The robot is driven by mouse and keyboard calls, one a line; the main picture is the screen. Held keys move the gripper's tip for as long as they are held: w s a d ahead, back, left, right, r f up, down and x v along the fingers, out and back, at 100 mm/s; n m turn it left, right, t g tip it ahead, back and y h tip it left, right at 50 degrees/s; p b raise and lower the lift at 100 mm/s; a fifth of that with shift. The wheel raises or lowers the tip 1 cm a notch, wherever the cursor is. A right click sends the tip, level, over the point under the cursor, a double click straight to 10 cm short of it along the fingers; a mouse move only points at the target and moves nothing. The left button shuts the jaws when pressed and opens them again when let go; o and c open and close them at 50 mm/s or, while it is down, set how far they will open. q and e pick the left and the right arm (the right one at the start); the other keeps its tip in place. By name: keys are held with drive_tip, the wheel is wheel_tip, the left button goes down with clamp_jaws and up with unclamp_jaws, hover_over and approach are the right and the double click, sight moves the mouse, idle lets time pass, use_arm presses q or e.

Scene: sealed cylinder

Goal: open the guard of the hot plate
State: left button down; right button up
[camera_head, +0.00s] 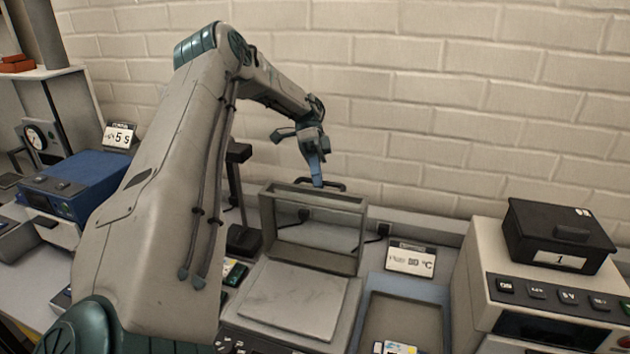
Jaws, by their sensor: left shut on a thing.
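The hot plate (293,300) is a pale square plate on a grey body on the bench. Its guard (361,235), a grey frame with a see-through panel, stands upright at the back of the plate. A dark handle (334,185) is on the guard's top edge. My left gripper (317,183) points down at the handle and is shut on it. The exact contact of the fingertips is small in the picture. My right gripper is not in view.
A temperature sign (411,258) stands right of the guard, behind a blue-grey tray (400,312). A cream device (490,290) carries a black box (558,237) at right. A blue device (75,185) is at left. A brick wall closes off the back.

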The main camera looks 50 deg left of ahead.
use_arm(q)
drive_tip(key=shift+w+a+f+g+h, duration=0.25)
drive_tip(key=shift+w+a+f+g, duration=0.1)
drive_tip(key=shift+w+f, duration=0.15)
drive_tip(key=shift+w+a+f+g+h, duration=0.3)
drive_tip(key=shift+w+f, duration=0.1)
drive_tip(key=shift+f, duration=0.15)
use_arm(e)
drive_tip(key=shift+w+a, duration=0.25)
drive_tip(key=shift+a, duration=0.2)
use_arm(q)
drive_tip(key=c, duration=1.5)
unclamp_jaws()
drive_tip(key=shift+a, duration=0.1)
drive_tip(key=shift+r, duration=0.1)
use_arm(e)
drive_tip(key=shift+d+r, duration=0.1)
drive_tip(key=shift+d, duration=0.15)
use_arm(q)
drive_tip(key=shift+r, duration=0.1)
